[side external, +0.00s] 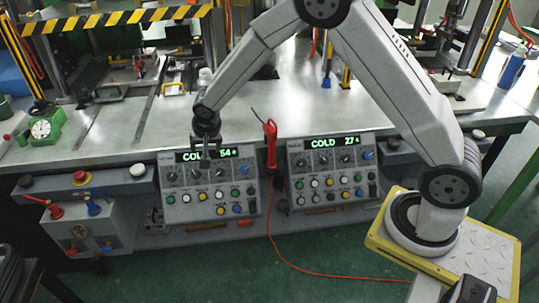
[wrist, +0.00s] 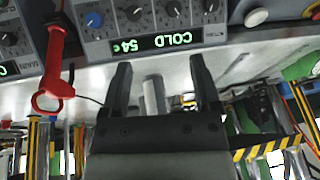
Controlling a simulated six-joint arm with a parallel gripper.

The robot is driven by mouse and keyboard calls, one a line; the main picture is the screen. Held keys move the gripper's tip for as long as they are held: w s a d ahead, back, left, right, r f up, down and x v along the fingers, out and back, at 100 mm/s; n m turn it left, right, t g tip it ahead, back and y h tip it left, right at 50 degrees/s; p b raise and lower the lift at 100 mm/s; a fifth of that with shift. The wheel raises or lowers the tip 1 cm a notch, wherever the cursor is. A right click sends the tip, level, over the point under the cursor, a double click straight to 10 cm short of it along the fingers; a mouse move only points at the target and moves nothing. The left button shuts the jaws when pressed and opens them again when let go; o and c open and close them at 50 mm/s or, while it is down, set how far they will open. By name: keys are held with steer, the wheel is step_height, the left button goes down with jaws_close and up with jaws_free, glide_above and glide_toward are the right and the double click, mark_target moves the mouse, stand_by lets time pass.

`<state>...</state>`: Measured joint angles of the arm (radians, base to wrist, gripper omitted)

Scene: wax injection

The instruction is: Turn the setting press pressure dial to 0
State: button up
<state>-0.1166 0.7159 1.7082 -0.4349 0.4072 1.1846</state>
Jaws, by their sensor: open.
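The left control panel (side external: 180,212) has a green display (side external: 226,153) reading COLD 54, which appears upside down in the wrist view (wrist: 155,43). A row of dials sits below it: a blue dial (side external: 243,168) and several dark dials (side external: 222,173). In the wrist view the blue dial (wrist: 93,19) and dark dials (wrist: 173,8) show at the top. Their labels and settings are too small to read, so I cannot tell which is the pressure dial. My gripper (side external: 207,158) is open and empty in front of the panel's upper part; its fingers (wrist: 160,65) point toward the panel, apparently apart from the dials.
A second panel (side external: 298,192) reading COLD 27 stands at the right. A red hand tool (side external: 270,145) with a red cord hangs between the panels. A red button (side external: 80,177) and white button (side external: 138,170) lie left. The metal tabletop (side external: 300,92) behind is largely clear.

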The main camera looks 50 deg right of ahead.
mark_target(171, 176)
steer(key=w+a+f+m+t, duration=0.1)
steer(key=w+a+f+m, duration=0.1)
steer(key=w+f, duration=0.3)
steer(key=w+a+f+m+t, duration=0.1)
steer(key=w+a+f+m, duration=0.2)
steer(key=w+f, duration=0.3)
steer(key=shift+w+m+h, duration=0.4)
steer(key=shift+w+m, duration=0.25)
steer(key=shift+m, duration=0.15)
steer(key=shift+f, duration=0.25)
steer(key=shift+x, duration=3.7)
jaws_close()
